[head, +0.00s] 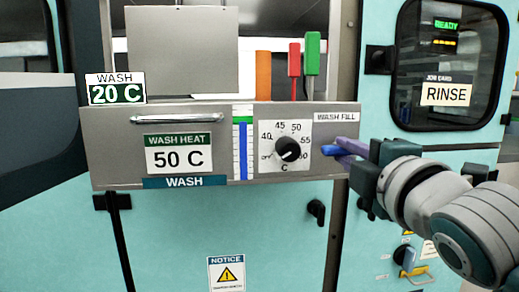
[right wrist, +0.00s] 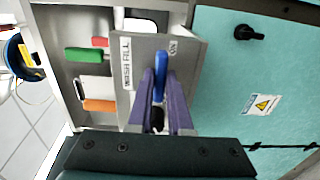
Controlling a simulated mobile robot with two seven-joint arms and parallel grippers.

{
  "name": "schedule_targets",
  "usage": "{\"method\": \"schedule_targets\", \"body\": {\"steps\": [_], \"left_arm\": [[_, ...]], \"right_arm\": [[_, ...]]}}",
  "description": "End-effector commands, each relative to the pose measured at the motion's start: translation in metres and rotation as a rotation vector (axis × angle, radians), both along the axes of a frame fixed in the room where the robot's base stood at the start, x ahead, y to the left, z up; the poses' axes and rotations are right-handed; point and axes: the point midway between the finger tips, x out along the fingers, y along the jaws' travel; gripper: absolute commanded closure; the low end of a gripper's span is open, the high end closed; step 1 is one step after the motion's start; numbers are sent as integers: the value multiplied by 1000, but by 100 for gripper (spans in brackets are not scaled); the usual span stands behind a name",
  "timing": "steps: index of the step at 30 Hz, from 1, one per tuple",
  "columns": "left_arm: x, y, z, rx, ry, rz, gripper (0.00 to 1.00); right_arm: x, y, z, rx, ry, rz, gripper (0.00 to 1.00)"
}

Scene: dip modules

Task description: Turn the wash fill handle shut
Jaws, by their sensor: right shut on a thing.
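The blue wash fill handle (head: 329,150) is on the grey wash panel (head: 215,112), below the WASH FILL label (head: 337,117). In the head view it lies about level, its free end hidden by the fingers. My right gripper (head: 345,149) comes in from the right, its purple fingers shut on the handle. In the right wrist view the blue handle (right wrist: 160,66) stands between the two purple fingers (right wrist: 161,84), which touch or nearly touch its sides. My left gripper is not in view.
Left of the handle are a black temperature knob (head: 287,149), a blue and green level gauge (head: 243,150) and a metal bar handle (head: 178,119). Orange (head: 263,74), red (head: 294,62) and green (head: 312,53) handles stand behind the panel. A windowed RINSE door (head: 445,121) is at right.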

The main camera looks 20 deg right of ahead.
Motion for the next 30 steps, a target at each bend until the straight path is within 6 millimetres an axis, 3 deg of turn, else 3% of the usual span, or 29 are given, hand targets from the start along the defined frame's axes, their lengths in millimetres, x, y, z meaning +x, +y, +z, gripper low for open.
{"method": "schedule_targets", "body": {"steps": [19, 30], "left_arm": [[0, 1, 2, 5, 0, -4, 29], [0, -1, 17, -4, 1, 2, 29]], "right_arm": [[0, 0, 0, 26, -4, 0, 100], [0, 0, 2, 248, -55, -1, 100]]}}
